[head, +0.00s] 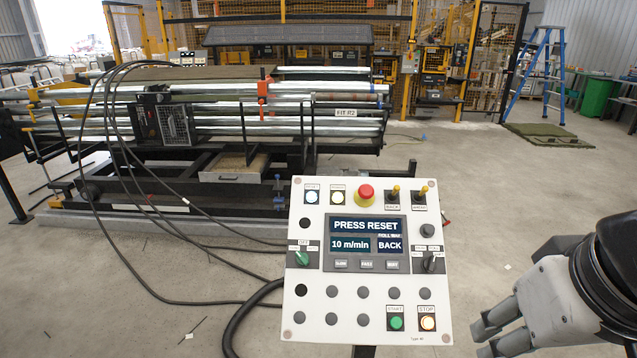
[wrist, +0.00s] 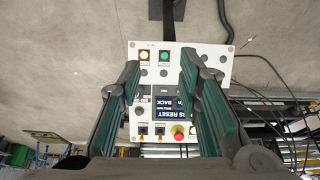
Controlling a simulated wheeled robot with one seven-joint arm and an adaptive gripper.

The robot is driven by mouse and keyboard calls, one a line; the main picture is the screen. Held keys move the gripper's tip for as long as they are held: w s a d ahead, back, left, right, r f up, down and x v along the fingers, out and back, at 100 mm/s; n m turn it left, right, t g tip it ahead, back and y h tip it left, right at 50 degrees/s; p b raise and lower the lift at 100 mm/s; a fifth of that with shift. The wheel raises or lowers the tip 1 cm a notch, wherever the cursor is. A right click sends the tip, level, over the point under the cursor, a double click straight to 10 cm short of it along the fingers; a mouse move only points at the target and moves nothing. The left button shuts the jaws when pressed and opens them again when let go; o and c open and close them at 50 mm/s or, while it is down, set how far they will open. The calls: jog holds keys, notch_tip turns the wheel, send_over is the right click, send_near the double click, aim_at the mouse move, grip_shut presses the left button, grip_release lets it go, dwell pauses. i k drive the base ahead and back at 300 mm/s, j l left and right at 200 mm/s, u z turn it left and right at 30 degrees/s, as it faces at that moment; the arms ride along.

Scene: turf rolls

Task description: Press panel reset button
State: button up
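The white control panel (head: 360,275) stands upright in front of me. Its screen (head: 365,240) reads PRESS RESET, 10 m/min and BACK. At its top left are a pale blue-white button (head: 312,197) and a pale yellow-white button (head: 338,198); their labels are too small to read surely. A green START button (head: 396,323) and a lit STOP button (head: 428,323) sit at the bottom right. My gripper (head: 484,340) is right of the panel's lower edge, apart from it. In the wrist view the panel (wrist: 205,60) appears upside down between the spread, empty fingers (wrist: 160,78), which hide parts of it.
A red emergency stop (head: 366,193) and two toggle switches are on the panel's top row. Black cables (head: 150,285) hang left of it. A roller machine (head: 215,130) stands behind. A blue ladder (head: 540,75) is far right. The concrete floor between is mostly clear.

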aim_at(312, 196)
jog(key=i+u, duration=0.1)
jog(key=u, duration=0.3)
jog(key=l+u, duration=0.1)
jog(key=u, duration=0.3)
jog(key=i+l+u, duration=0.1)
jog(key=u, duration=0.3)
jog(key=i+l+u, duration=0.1)
jog(key=u, duration=0.3)
